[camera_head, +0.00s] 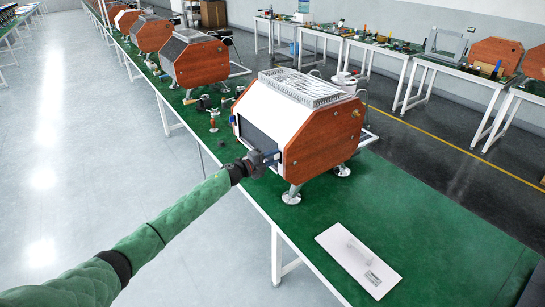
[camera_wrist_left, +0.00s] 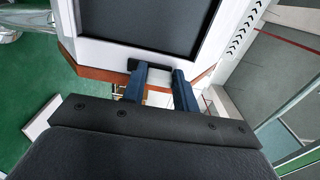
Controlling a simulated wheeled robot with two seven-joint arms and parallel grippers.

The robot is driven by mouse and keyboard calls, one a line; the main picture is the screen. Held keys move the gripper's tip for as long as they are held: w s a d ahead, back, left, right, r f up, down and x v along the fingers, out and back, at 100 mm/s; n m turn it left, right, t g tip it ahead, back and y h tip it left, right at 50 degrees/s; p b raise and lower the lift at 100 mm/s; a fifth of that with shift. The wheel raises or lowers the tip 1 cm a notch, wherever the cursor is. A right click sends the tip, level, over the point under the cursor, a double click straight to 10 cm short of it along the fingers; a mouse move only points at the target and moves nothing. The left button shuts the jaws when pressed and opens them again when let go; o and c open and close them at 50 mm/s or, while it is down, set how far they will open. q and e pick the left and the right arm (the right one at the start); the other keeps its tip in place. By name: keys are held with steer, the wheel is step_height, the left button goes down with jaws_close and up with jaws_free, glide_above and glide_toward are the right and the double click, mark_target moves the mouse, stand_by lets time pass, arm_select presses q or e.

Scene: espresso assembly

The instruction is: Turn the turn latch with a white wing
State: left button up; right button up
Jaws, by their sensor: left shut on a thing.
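The espresso machine (camera_head: 300,120) has wooden side panels and a white front around a dark panel. It stands on the green bench. My left gripper (camera_head: 272,157) reaches the lower front corner of the machine nearest me. In the left wrist view its two blue fingers (camera_wrist_left: 162,80) point at the lower white frame, under the dark front panel (camera_wrist_left: 145,25). They are closed on the turn latch, which the fingers mostly hide. A small dark piece (camera_wrist_left: 158,68) shows between the fingertips. The white wing cannot be clearly told from the white frame. My right gripper is not in view.
A white card (camera_head: 358,260) lies on the green bench (camera_head: 425,215) in front of the machine. Small parts (camera_head: 213,122) lie behind it, near another wooden-sided machine (camera_head: 195,60). The bench's near right part is mostly clear. Other tables stand across the aisle.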

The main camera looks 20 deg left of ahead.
arm_select(q)
steer(key=shift+a, duration=0.1)
steer(key=o, duration=1)
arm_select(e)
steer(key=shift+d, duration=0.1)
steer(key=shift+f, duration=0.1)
arm_select(q)
steer(key=shift+s+a+f, duration=0.1)
steer(key=shift+s+a, duration=0.05)
steer(key=shift+s, duration=0.05)
steer(key=shift+b+v, duration=1.5)
steer(key=shift+v, duration=2.15)
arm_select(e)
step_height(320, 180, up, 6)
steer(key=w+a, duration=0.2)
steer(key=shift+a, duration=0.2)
